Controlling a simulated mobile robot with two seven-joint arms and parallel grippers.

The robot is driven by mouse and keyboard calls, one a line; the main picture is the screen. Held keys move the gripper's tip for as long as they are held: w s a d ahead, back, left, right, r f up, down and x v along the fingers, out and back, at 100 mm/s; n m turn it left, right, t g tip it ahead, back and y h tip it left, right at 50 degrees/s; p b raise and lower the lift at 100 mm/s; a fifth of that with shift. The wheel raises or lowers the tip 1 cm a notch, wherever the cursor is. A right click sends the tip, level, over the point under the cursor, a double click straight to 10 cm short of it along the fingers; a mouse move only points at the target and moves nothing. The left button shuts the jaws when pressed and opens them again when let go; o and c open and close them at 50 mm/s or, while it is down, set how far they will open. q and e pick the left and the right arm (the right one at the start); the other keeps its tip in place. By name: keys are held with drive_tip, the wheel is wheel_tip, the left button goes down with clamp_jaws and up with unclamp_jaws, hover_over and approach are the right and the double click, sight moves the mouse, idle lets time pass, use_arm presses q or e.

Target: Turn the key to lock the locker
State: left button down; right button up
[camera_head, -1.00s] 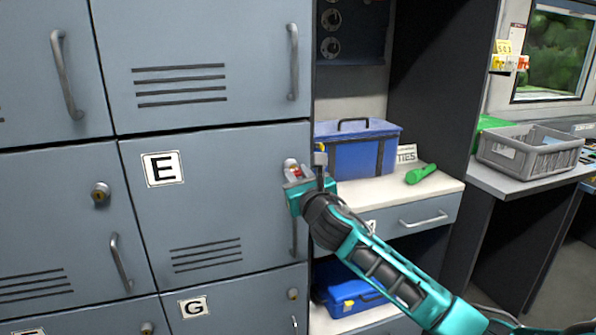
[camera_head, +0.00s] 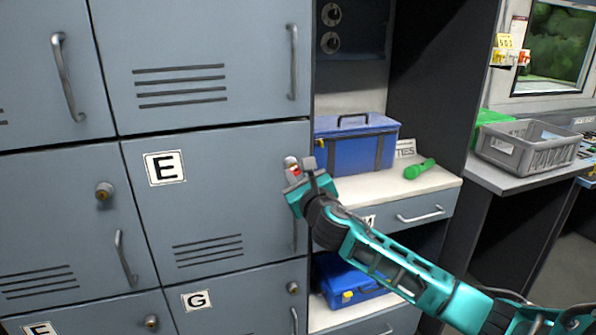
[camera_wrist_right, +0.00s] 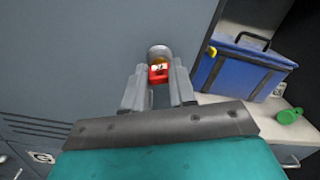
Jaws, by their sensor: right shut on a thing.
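Locker door E (camera_head: 220,200) is closed, flush with the doors around it. Its lock (camera_head: 290,163) is at the upper right of the door; in the wrist view the lock's round cylinder (camera_wrist_right: 158,50) shows just past my fingertips. A red-headed key (camera_wrist_right: 158,74) sits at the lock, between my fingers; its shaft is hidden. My right gripper (camera_head: 301,172) is shut on the key's head, and its fingers also show in the wrist view (camera_wrist_right: 158,80). My left gripper is not in view.
Locker G (camera_head: 235,300) lies below, with its own lock. To the right, a blue toolbox (camera_head: 355,150) and a green flashlight-like object (camera_head: 420,169) stand on a white counter (camera_head: 385,188). A grey crate (camera_head: 530,150) is farther right. A vertical handle below the lock is partly hidden by my gripper.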

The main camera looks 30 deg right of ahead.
drive_tip(key=shift+r+n+p, duration=0.15)
drive_tip(key=shift+n+p, duration=0.8)
drive_tip(key=shift+n, duration=0.45)
drive_tip(key=shift+d+n+p, duration=0.1)
drive_tip(key=shift+n+p, duration=0.4)
drive_tip(key=shift+p, duration=0.1)
drive_tip(key=n, duration=0.2)
drive_tip(key=shift+n, duration=0.3)
